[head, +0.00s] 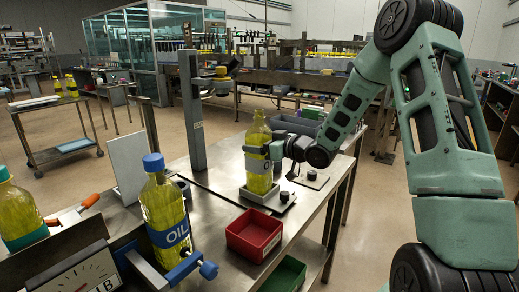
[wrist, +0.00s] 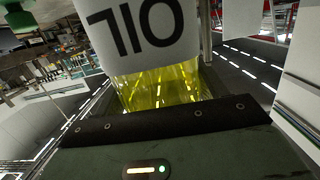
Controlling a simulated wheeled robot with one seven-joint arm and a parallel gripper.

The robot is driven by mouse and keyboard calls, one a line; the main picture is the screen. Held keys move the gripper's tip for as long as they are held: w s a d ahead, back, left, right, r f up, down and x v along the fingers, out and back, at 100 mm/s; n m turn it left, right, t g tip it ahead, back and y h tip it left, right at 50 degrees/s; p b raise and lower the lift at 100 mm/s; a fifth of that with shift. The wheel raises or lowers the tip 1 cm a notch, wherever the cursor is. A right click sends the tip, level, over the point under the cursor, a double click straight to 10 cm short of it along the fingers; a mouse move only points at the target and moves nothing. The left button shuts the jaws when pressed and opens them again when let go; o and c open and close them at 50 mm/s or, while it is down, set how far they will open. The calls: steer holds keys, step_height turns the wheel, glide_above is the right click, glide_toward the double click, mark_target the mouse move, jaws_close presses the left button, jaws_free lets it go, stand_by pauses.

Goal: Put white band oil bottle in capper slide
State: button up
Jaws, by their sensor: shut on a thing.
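The white band oil bottle (head: 259,181), with yellow oil and no cap visible on its neck, stands upright at the capper slide (head: 283,205). The slide is a small grey square holder on the steel table, and the bottle's base is at or just inside its rim; I cannot tell whether it rests on the bottom. In the wrist view the white OIL label (wrist: 150,30) and yellow oil (wrist: 160,92) show close beyond the gripper pad. The capper column (head: 192,115) rises to the left.
A blue-banded oil bottle (head: 163,202) with a blue cap stands at front left, near a blue clamp (head: 185,268). A teal-banded bottle (head: 20,212) is at far left. A red bin (head: 254,235) and a green bin (head: 285,275) sit in front of the slide.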

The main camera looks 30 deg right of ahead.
steer(key=shift+f, duration=0.65)
steer(key=o, duration=2)
steer(key=shift+f, duration=0.1)
steer(key=b+v, duration=0.1)
steer(key=v, duration=1.1)
steer(key=shift+s, duration=0.1)
